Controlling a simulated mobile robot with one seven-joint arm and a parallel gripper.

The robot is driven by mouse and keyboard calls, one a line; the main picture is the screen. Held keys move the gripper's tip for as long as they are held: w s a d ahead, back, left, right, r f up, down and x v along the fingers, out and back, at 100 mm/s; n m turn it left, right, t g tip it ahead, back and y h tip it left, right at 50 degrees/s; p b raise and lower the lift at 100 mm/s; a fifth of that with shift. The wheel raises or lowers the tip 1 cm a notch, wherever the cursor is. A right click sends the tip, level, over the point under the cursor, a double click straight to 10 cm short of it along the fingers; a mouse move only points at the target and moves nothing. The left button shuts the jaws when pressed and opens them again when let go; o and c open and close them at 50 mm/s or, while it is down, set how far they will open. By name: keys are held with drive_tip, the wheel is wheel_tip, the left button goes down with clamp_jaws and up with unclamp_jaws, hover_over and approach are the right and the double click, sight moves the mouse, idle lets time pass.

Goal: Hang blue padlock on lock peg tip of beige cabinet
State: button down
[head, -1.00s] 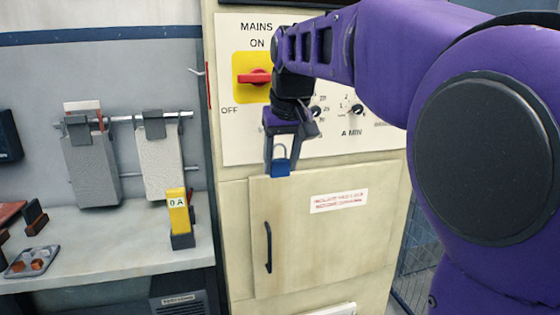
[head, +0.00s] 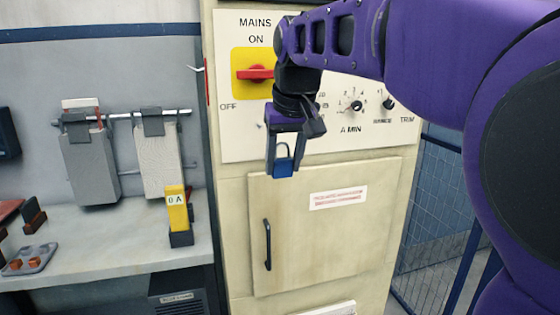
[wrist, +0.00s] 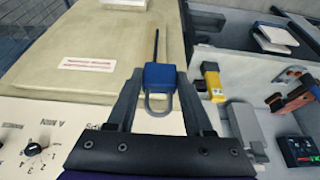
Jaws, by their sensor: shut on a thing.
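The blue padlock (head: 283,168) hangs between the fingers of my gripper (head: 283,160), body down and grey shackle up. In the wrist view the padlock (wrist: 160,74) sits between both fingertips, its shackle towards the palm. My gripper (wrist: 160,85) is shut on it.
A red switch handle (head: 256,74) sits on a yellow plate above left of my gripper. A dark door handle (head: 267,245) is below. Left, a bench (head: 120,245) holds a yellow device (head: 177,208) and a small tray (head: 30,260). A blue mesh fence (head: 435,215) stands right.

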sight(292, 167)
drive_tip(key=shift+s+d+r+b, duration=0.1)
drive_tip(key=shift+s+d+b, duration=0.15)
drive_tip(key=shift+s, duration=0.6)
drive_tip(key=shift+s+d+r+b, duration=0.1)
drive_tip(key=shift+s+d+b, duration=0.15)
drive_tip(key=shift+s, duration=0.55)
drive_tip(key=shift+s+d+r+b, duration=0.1)
drive_tip(key=shift+s+d+b, duration=0.15)
drive_tip(key=shift+s, duration=0.6)
drive_tip(key=w+p, duration=0.1)
drive_tip(key=w, duration=0.1)
drive_tip(key=w+a, duration=0.1)
drive_tip(key=w, duration=0.1)
drive_tip(key=shift+w+a+p, duration=0.1)
drive_tip(key=shift+a+p, duration=0.05)
drive_tip(key=shift+p, duration=0.2)
drive_tip(key=shift+w+f, duration=0.25)
drive_tip(key=w+d+f+m, duration=0.1)
drive_tip(key=w+d+f, duration=0.15)
drive_tip(key=f, duration=0.65)
drive_tip(key=w+d+f+m, duration=0.1)
drive_tip(key=d+f, duration=0.3)
drive_tip(key=f, duration=0.6)
drive_tip(key=s+d+f, duration=0.3)
drive_tip(key=s+f, duration=0.1)
drive_tip(key=f, duration=0.5)
drive_tip(key=s+d+f+m+h+p, duration=0.1)
drive_tip(key=s+d+f, duration=0.2)
drive_tip(key=f, duration=0.6)
drive_tip(key=shift+s, duration=0.6)
